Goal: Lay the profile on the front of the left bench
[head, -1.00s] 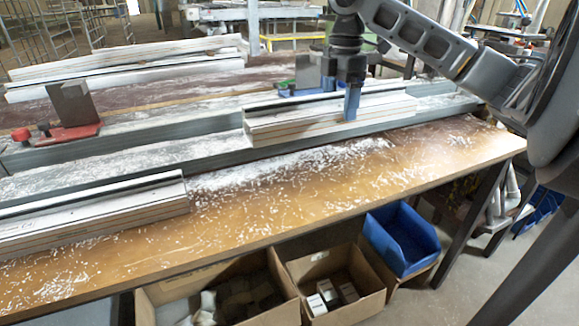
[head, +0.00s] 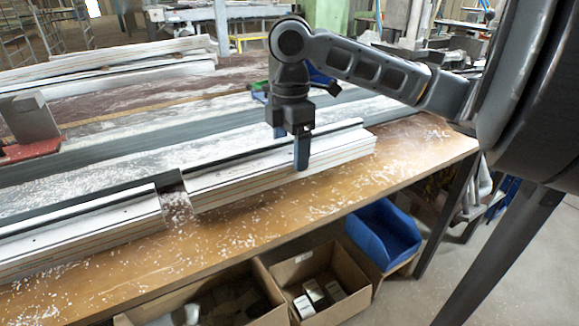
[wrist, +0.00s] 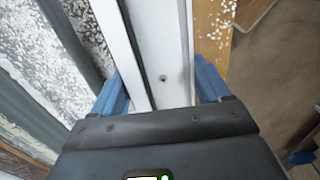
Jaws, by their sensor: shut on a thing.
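In the wrist view the blue fingers of my gripper (wrist: 162,88) stand on both sides of the profile (wrist: 172,35). The profile lies lengthwise along the front part of the wooden bench (head: 268,207), low over the top. I cannot tell whether its underside touches the wood. A second white profile stack (head: 85,238) lies on the bench front to the left, with a small gap between their ends.
A red clamp with a grey block (head: 30,118) stands at the far left, and more profiles (head: 110,68) lie behind. A blue bin (head: 383,235) and cardboard boxes (head: 318,290) stand below the front edge.

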